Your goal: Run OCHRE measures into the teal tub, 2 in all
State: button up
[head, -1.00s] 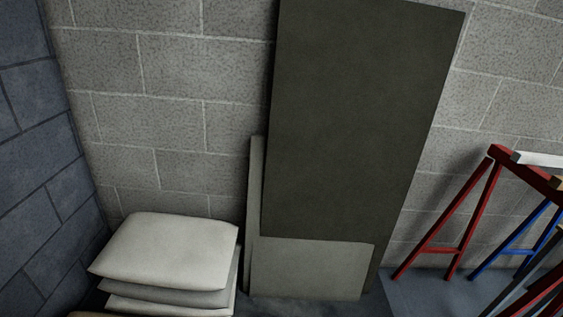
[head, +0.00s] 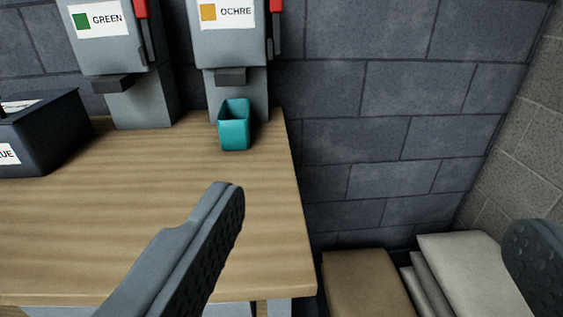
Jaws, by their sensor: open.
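The teal tub (head: 234,134) stands upright on the wooden table, under the dark spout (head: 231,77) of the OCHRE dispenser (head: 227,45). What is inside the tub cannot be made out. The OCHRE dispenser is grey, with a white label bearing an ochre square and a red lever (head: 275,22) on its right side. My gripper (head: 380,235) is open and empty, its fingers wide apart at the front of the view. It is well short of the tub and the lever.
A GREEN dispenser (head: 117,50) with its own red lever (head: 147,25) stands to the left. A dark bin (head: 48,135) sits at the table's left. The wooden table (head: 130,220) is clear in the middle. Brown (head: 365,285) and pale sacks (head: 470,275) lie right of the table.

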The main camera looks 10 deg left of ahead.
aim_at(276, 6)
jog(key=l+u, duration=0.35)
jog(key=l, duration=0.3)
jog(key=l+u, duration=0.35)
jog(key=l, duration=0.3)
jog(key=k+l+u, duration=0.2)
jog(key=l+u, duration=0.15)
jog(key=l, duration=0.2)
jog(key=i+l, duration=0.2)
jog(key=i, duration=0.25)
jog(key=i+l+u, duration=0.1)
jog(key=i, duration=0.4)
jog(key=l, duration=0.1)
